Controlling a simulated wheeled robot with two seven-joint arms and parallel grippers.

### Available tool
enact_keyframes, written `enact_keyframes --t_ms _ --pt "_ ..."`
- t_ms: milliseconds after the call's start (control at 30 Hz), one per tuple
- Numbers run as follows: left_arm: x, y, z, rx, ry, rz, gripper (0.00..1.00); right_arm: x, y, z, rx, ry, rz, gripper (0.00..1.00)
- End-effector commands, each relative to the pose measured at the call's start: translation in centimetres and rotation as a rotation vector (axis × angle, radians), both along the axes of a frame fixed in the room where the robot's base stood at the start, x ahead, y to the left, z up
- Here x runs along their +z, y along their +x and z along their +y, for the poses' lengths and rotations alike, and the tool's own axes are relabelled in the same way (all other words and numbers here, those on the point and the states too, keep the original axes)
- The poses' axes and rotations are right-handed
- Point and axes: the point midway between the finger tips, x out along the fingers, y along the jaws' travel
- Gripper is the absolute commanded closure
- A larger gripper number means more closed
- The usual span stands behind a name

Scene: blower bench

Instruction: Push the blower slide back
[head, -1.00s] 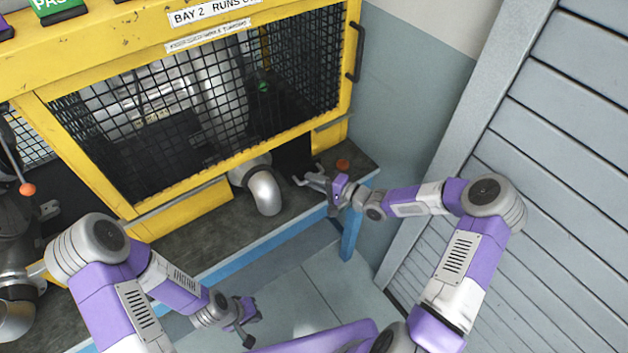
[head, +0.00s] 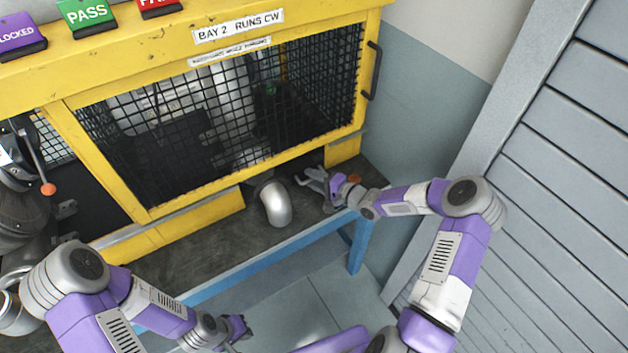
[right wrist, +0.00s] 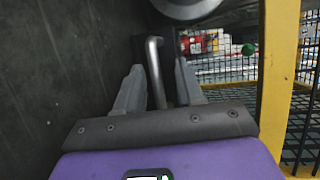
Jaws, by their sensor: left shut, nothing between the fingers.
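My right gripper (head: 309,178) reaches in at the low opening under the yellow guard's right end, just right of the silver elbow duct (head: 276,206). In the right wrist view its two fingers (right wrist: 159,68) are apart. A bent metal bar (right wrist: 155,72) shows between them; I cannot tell whether they touch it. The blower slide is not clearly identifiable; dark machinery sits behind the mesh (head: 210,125). My left gripper (head: 240,330) is shut and empty at the bottom of the head view, away from the bench and partly cut off.
The yellow guard frame (head: 190,215) stands close above my right gripper. It also rises at the right in the wrist view (right wrist: 278,75). A blue bench rail (head: 250,268) runs along the front. A lever with an orange knob (head: 48,189) is at the left.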

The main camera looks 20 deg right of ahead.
Motion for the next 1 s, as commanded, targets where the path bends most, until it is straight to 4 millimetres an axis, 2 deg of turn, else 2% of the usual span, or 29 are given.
enact_keyframes --t_ms 267,700,1000 --pt "0.1 0.0 0.0 0.000 0.000 0.000 1.00 -0.1 -0.3 -0.2 0.000 -0.001 0.005 0.63" --pt "1.6 0.0 0.0 0.000 0.000 0.000 1.00 1.2 -5.4 -3.6 -0.001 -0.002 0.003 0.63" --pt "1.7 0.0 0.0 0.000 0.000 0.000 1.00 1.2 -6.3 -4.1 0.000 0.000 0.002 0.63"
